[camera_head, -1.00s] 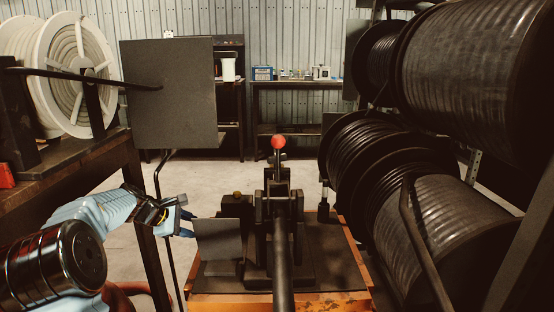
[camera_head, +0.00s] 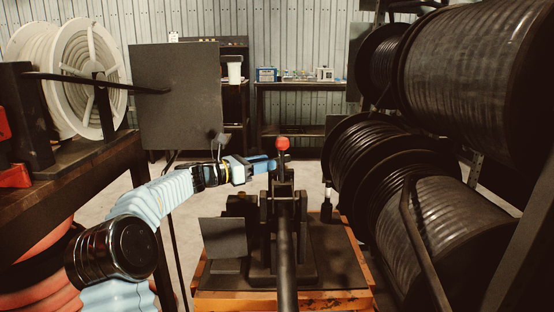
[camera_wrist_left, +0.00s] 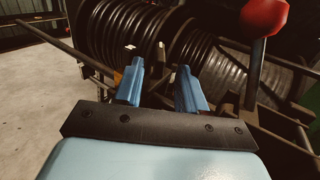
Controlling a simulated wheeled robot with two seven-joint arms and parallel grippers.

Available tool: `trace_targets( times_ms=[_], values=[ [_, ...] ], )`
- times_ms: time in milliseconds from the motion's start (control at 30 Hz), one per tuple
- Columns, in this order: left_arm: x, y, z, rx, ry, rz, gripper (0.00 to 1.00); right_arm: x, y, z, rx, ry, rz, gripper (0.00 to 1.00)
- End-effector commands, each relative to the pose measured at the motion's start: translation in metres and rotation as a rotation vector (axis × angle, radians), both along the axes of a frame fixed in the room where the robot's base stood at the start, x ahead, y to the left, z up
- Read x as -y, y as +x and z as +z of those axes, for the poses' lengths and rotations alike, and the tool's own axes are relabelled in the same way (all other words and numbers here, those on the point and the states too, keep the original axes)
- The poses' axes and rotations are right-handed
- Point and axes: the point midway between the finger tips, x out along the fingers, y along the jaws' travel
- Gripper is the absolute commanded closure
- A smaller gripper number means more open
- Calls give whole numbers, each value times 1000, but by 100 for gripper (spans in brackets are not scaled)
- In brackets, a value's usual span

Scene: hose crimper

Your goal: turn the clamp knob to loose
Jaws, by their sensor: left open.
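The crimper (camera_head: 284,225) stands on a dark plate with a long bar running toward me. A red ball knob (camera_head: 282,143) tops its upright lever; it also shows at the upper right of the left wrist view (camera_wrist_left: 263,17). A dark block (camera_head: 240,205) sits on the crimper's left side; I cannot tell which part is the clamp knob. My left gripper (camera_head: 264,163) is just left of and a little below the red ball, apart from it as the wrist view shows. Its blue fingers (camera_wrist_left: 160,88) are open with nothing between them. My right gripper is not in view.
Large black hose reels (camera_head: 460,60) fill the right side. A flat dark panel (camera_head: 178,95) stands at the left behind my arm, and a white reel (camera_head: 90,75) sits on the left bench. A small upright plate (camera_head: 223,238) stands at the crimper's front left.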

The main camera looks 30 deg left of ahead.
Motion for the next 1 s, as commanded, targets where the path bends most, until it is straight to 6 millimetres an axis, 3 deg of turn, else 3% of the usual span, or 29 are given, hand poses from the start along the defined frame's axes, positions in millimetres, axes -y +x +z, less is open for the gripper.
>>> trace_targets(
  times_ms=[233,633,900,1000],
  values=[
    [18,35,1,0,2,0,60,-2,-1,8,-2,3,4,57],
    [22,42,0,0,2,2,60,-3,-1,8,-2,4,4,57],
    [22,41,0,-1,3,2,100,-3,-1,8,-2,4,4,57],
    [22,41,-1,-1,3,2,100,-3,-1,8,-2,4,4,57]
  ],
)
